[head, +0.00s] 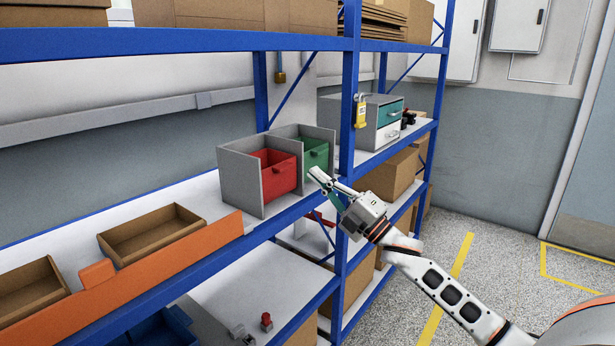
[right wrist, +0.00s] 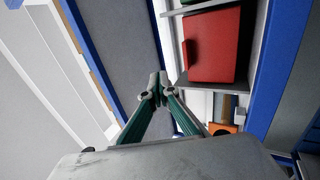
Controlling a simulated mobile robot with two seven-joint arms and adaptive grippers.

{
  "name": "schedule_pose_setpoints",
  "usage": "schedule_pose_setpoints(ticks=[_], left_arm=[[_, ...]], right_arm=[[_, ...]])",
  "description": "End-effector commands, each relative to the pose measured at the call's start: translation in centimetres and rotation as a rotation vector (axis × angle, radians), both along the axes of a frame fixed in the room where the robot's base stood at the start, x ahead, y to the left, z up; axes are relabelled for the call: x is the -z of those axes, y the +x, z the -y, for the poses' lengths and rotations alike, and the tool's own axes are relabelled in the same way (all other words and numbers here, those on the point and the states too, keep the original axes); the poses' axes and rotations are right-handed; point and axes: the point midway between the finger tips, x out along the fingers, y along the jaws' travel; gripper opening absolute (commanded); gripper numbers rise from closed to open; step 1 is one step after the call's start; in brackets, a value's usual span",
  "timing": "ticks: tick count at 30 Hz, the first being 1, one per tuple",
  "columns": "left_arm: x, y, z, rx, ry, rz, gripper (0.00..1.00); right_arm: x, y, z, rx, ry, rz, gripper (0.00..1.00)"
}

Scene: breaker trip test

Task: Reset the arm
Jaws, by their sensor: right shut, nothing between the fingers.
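My right gripper (head: 316,174) is in the head view, in front of the blue shelf rack near the small grey cabinet. Its fingers are shut with nothing between them; in the right wrist view the fingertips (right wrist: 158,84) meet. The arm comes in from the lower right. The red drawer (head: 279,172) and the green drawer (head: 314,155) sit in the grey cabinet just behind and left of the gripper. The red drawer also shows in the right wrist view (right wrist: 214,45), right of the fingertips. My left gripper is in neither view.
The blue rack (head: 347,110) has an upright post close to my right gripper. Cardboard trays (head: 150,234) stand behind an orange strip (head: 150,276) on the shelf. A second cabinet with a teal drawer (head: 389,113) stands farther back. Floor right of the rack is open.

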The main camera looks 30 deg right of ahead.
Motion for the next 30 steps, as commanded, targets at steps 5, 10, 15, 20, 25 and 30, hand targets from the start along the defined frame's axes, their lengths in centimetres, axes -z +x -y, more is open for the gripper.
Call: schedule_pose_setpoints(ticks=[5, 10, 15, 20, 25, 30], left_arm=[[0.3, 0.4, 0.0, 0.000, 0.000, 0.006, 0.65], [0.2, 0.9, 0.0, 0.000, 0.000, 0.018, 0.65], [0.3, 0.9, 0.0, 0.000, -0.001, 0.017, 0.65], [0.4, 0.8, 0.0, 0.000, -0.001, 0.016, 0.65], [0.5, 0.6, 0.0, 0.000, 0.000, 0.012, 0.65], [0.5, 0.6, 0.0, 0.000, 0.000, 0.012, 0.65]], right_arm=[[0.4, -3.0, 1.3, 0.001, -0.001, -0.003, 0.00], [0.3, -5.0, 2.1, 0.001, 0.000, -0.002, 0.00], [0.2, -6.1, 2.6, 0.000, 0.000, -0.001, 0.00], [0.1, -6.4, 2.7, 0.000, 0.000, 0.000, 0.00], [1.1, -6.3, 2.5, -0.001, 0.016, -0.022, 0.00], [8.2, -6.3, 1.4, -0.006, 0.141, -0.181, 0.00]])
